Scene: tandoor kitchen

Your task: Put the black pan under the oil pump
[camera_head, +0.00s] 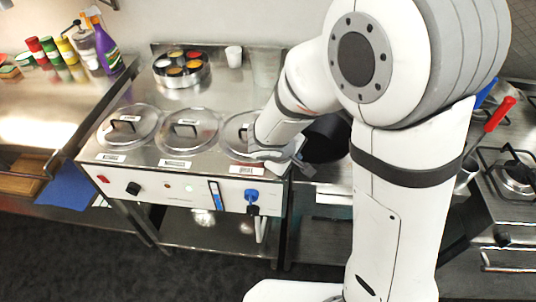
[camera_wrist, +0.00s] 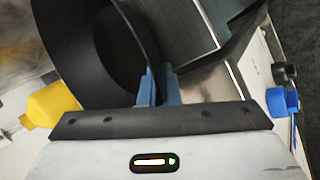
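The black pan (camera_wrist: 85,45) fills the upper left of the wrist view, with its open inside showing. In the head view the black pan (camera_head: 325,140) shows only in part behind my arm, right of the steel counter with lids. My gripper (camera_wrist: 158,82) has its two blue fingers close together, with the pan's wall between them. In the head view the fingers are hidden by my arm. I cannot make out an oil pump for certain. A yellow part (camera_wrist: 50,105) shows left of the gripper in the wrist view.
The steel counter has several round lids (camera_head: 186,130), a rack of spice cups (camera_head: 181,68) and a white cup (camera_head: 234,56). A blue knob (camera_head: 251,196) sticks out of its front. A stove (camera_head: 515,175) stands at the right, bottles (camera_head: 104,48) at the left.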

